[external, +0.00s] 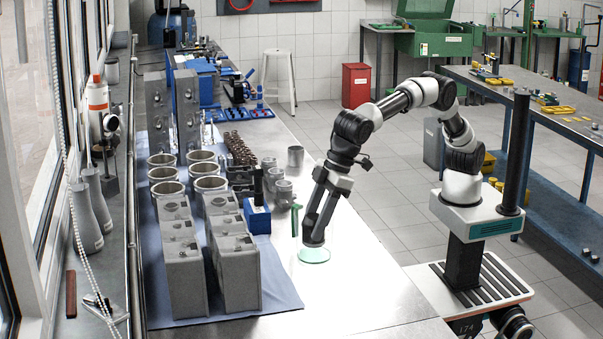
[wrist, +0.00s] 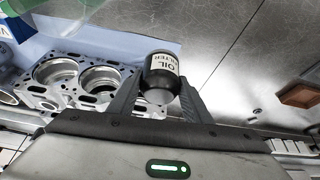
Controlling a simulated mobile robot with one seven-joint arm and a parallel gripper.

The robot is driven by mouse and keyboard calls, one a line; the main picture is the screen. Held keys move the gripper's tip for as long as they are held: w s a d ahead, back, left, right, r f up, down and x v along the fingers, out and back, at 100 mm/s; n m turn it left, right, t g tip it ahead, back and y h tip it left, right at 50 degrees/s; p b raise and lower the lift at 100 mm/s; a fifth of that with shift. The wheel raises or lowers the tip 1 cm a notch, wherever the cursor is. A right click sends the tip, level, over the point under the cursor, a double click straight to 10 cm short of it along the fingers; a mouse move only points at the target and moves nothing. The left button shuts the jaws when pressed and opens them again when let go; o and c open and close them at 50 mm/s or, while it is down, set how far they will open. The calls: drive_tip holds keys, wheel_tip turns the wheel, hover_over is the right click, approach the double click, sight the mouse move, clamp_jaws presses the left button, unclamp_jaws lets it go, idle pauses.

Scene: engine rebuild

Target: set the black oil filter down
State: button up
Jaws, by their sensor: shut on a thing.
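The black oil filter (wrist: 158,82), a short cylinder with a white "OIL FILTER" label, is between the two fingers of my gripper (wrist: 161,88) in the wrist view. The fingers are shut on its sides. In the external view my gripper (external: 314,232) points down over the bright metal bench, right of the blue mat. A pale teal disc (external: 314,256) lies on the bench top directly below it. The filter is small and dark there, hard to separate from the fingers. I cannot tell whether its underside touches the disc.
A green upright item (external: 295,220) stands close left of my gripper. A blue box (external: 257,217), grey engine blocks (external: 184,275) and cylinder sleeves (external: 208,184) crowd the blue mat (external: 278,290). The bench in front and to the right is clear. A wooden block (wrist: 298,96) shows at right.

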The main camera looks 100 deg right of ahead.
sight(303, 219)
wheel_tip(303, 219, up, 6)
drive_tip(key=shift+f, duration=0.1)
drive_tip(key=shift+w+d, duration=0.2)
drive_tip(key=shift+d, duration=0.4)
drive_tip(key=d+m+g+h+p, duration=0.3)
drive_tip(key=d+m, duration=0.8)
drive_tip(key=d, duration=2.5)
drive_tip(key=s+d+m+g+h, duration=0.1)
drive_tip(key=s+d+m, duration=0.4)
drive_tip(key=d, duration=0.4)
drive_tip(key=s+d+m+g, duration=0.1)
drive_tip(key=s+d+m, duration=0.1)
drive_tip(key=s+d, duration=0.65)
drive_tip(key=s+d+m+g+h, duration=0.1)
drive_tip(key=s+d+m, duration=0.3)
drive_tip(key=d, duration=0.7)
drive_tip(key=shift+s+d+f, duration=0.1)
drive_tip(key=shift+s+f, duration=0.05)
drive_tip(key=shift+f, duration=5.05)
drive_tip(key=shift+s+f, duration=0.15)
drive_tip(key=shift+f, duration=5.05)
